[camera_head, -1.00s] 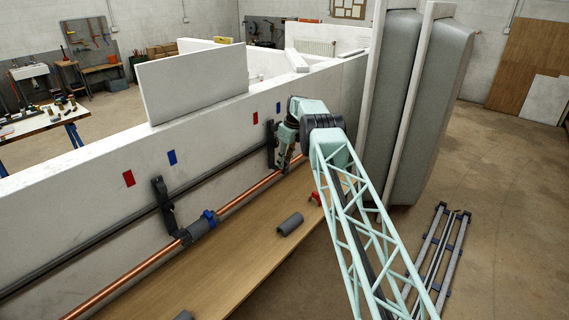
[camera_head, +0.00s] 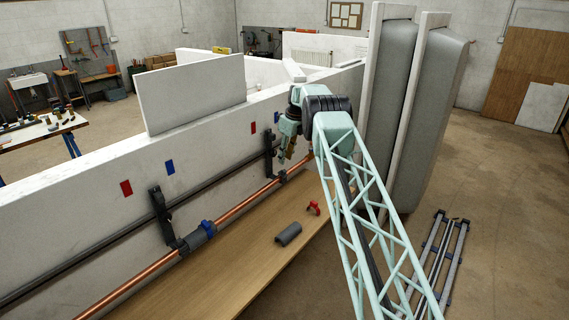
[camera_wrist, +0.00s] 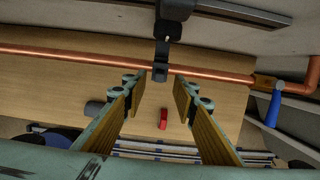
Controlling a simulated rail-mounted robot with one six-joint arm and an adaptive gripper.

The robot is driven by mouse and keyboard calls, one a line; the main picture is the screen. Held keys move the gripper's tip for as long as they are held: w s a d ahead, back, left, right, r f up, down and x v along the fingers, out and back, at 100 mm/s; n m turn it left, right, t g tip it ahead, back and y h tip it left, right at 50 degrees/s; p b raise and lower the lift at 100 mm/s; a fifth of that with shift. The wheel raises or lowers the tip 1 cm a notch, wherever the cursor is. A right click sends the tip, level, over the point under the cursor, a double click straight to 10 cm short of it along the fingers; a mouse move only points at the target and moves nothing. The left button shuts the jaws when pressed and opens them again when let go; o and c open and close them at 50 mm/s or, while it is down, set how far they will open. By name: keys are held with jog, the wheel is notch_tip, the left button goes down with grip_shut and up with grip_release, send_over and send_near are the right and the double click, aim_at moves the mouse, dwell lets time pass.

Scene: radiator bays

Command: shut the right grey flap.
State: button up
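Two dark wall brackets hold the pipes.
The left bracket (camera_head: 162,214) stands near a grey sleeve (camera_head: 200,236) with a blue clip on the pipe. A loose grey half-shell (camera_head: 288,234) and a red clip (camera_head: 313,208) lie on the wooden board (camera_head: 215,280). A blue-handled valve (camera_wrist: 272,108) is right in the wrist view.

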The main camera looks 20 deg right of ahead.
jog(key=shift+v, duration=1.1)
